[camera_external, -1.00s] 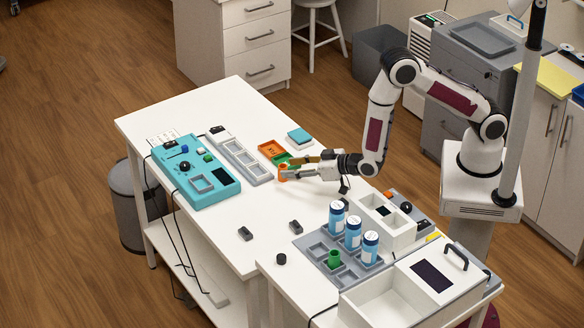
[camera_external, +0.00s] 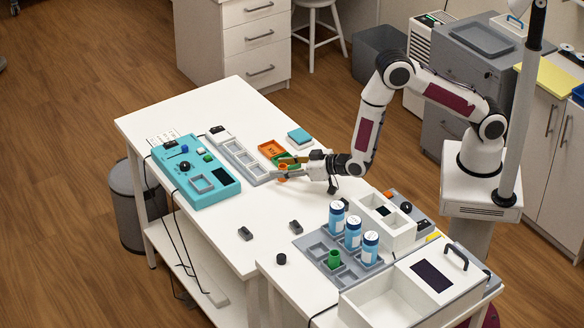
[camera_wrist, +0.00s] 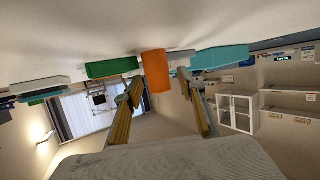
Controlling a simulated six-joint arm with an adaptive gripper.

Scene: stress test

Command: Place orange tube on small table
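The orange tube (camera_external: 283,169) stands on the long white table (camera_external: 190,235), beside the small orange and green trays. In the wrist view, where the scene looks upside down, the orange tube (camera_wrist: 155,70) appears between the two finger lines, slightly beyond the tips. My gripper (camera_external: 290,168) is low over the table, its fingers spread on either side of the tube. In the wrist view my gripper (camera_wrist: 158,92) shows a wide gap between its fingers, with no clear contact on the tube. A smaller white table (camera_external: 275,265) adjoins at the front right.
An orange tray (camera_external: 271,149) and a light-grey slotted rack (camera_external: 245,160) are close by. A teal panel (camera_external: 195,172) sits further left. The smaller table carries a grey rack (camera_external: 318,250) with blue-white bottles and a green tube (camera_external: 334,259). Small dark blocks (camera_external: 245,233) lie mid-table.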

